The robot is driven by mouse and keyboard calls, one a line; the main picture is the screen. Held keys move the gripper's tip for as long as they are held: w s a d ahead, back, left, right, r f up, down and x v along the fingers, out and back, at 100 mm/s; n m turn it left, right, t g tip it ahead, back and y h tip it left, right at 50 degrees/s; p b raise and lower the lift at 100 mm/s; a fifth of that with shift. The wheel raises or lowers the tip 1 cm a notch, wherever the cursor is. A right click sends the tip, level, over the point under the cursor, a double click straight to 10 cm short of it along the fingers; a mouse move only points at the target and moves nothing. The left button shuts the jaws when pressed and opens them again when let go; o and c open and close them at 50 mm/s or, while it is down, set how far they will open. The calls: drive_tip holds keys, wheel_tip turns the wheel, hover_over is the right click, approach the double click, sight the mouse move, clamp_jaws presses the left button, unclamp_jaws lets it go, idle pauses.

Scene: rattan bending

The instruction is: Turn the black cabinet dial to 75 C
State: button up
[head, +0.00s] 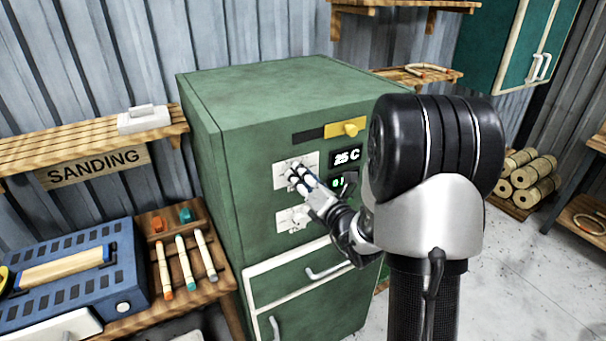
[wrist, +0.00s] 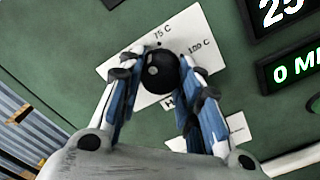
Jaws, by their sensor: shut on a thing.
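The black dial (wrist: 160,73) sits on a white plate (wrist: 205,22) on the front of the green cabinet (head: 262,95). The wrist view shows marks for 75 C and 100 C on the plate; the rest is partly hidden by the fingers. A small light spot shows on the dial's face. My gripper (wrist: 163,84) is shut on the dial, one finger on each side. In the head view, my gripper (head: 298,174) is at the upper plate (head: 280,177) and hides most of the dial. The display (head: 347,157) beside it reads 25 C.
A lower white plate with a knob (head: 293,218) sits below the dial.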

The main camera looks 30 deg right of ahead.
drive_tip(key=m+p, duration=0.2)
drive_tip(key=m, duration=0.3)
drive_tip(key=shift+r+m+p, duration=0.1)
drive_tip(key=shift+m+p, duration=0.2)
idle(0.4)
drive_tip(key=o, duration=1)
drive_tip(key=shift+o, duration=0.2)
drive_tip(key=s, duration=0.7)
drive_tip(key=shift+s, duration=0.25)
